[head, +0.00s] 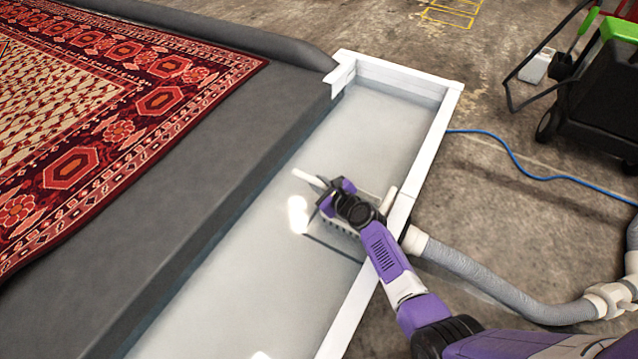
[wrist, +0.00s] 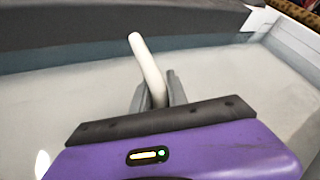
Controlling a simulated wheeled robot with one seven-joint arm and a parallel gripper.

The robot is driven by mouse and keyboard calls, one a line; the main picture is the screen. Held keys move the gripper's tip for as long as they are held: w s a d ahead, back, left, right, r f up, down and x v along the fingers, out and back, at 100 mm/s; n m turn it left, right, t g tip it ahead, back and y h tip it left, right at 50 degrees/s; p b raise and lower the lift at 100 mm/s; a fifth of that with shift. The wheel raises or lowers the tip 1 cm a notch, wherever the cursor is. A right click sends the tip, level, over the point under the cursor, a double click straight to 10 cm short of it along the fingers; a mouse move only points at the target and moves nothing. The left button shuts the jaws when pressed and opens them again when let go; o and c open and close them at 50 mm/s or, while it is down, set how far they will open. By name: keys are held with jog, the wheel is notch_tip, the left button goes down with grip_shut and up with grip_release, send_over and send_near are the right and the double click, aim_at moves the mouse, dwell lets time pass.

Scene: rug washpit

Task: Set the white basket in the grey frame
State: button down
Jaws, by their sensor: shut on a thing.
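In the head view my gripper (head: 338,196) is over the washpit, near its right-hand wall. In the wrist view the two grey fingers of my gripper (wrist: 158,94) are shut on a white bar, the handle of the white basket (wrist: 148,62). In the head view one end of the handle sticks out to the left of my gripper. The slotted body of the white basket (head: 340,224) shows below my gripper, mostly hidden by my arm. A thin dark line lies on the pit floor beside the basket; I cannot tell whether it is the grey frame or a shadow.
The washpit has a pale floor (head: 392,120) and a white rim (head: 440,125). A dark grey ledge (head: 215,150) with a red patterned rug (head: 110,120) lies left. A grey hose (head: 490,280) meets the right wall. A blue cable (head: 520,165) and black cart (head: 595,100) are beyond.

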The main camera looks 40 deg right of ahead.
jog(key=shift+f+b, duration=0.45)
dwell(0.4)
jog(key=c, duration=1.2)
grip_release()
jog(key=p+v, duration=0.4)
jog(key=v, duration=0.3)
jog(key=shift+s+r, duration=0.2)
jog(key=shift+s, duration=0.15)
